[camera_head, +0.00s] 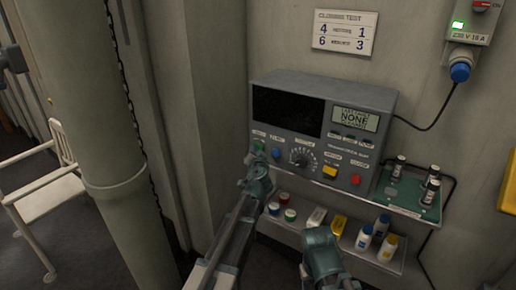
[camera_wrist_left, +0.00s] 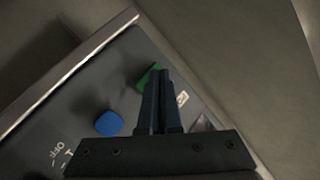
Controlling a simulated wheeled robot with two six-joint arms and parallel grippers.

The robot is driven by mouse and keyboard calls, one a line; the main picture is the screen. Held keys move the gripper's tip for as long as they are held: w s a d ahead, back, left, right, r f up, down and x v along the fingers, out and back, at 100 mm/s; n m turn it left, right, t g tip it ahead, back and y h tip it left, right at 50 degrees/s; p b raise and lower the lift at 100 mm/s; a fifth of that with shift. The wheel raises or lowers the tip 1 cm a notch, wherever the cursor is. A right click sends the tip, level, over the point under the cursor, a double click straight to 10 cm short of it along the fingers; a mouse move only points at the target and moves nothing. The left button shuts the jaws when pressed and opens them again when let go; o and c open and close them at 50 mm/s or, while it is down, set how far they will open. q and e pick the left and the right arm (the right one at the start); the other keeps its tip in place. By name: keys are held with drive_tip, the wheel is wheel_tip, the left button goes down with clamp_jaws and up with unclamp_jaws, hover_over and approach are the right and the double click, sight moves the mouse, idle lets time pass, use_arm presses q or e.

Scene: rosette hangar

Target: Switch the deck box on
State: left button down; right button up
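The deck box (camera_head: 384,101) is a grey console on the wall, with a dark screen and a small display reading NONE. Its sloped panel carries a blue button (camera_head: 276,153), a dial (camera_head: 301,157), a yellow button (camera_head: 329,172) and a red button (camera_head: 355,180). My left gripper (camera_head: 257,152) is at the panel's left end. In the left wrist view its fingers (camera_wrist_left: 160,75) are together and empty, with the tips over the edge of a green button (camera_wrist_left: 147,78). Contact cannot be told. The blue button also shows there (camera_wrist_left: 109,123). My right arm is low in the middle; its fingers cannot be made out.
A shelf (camera_head: 283,229) below holds jars, bottles and boxes. A green tray (camera_head: 405,194) with several vials is at the right. A lit socket box (camera_head: 471,25) with a blue plug (camera_head: 460,72) hangs upper right. A pillar (camera_head: 122,170) and white chair (camera_head: 50,190) stand left.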

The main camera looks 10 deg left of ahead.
use_arm(q)
drive_tip(key=shift+w+d+r, duration=0.25)
drive_tip(key=shift+w+d, duration=0.1)
drive_tip(key=shift+w, duration=0.35)
idle(0.4)
drive_tip(key=shift+s+f, duration=0.15)
drive_tip(key=shift+s, duration=0.15)
drive_tip(key=shift+s+a+f, duration=0.1)
drive_tip(key=shift+s+a, duration=0.35)
drive_tip(key=shift+s, duration=0.4)
drive_tip(key=shift+s+a, duration=0.45)
drive_tip(key=shift+s, duration=0.35)
drive_tip(key=shift+s+a+f, duration=0.1)
drive_tip(key=shift+s+a, duration=0.35)
drive_tip(key=shift+s, duration=0.4)
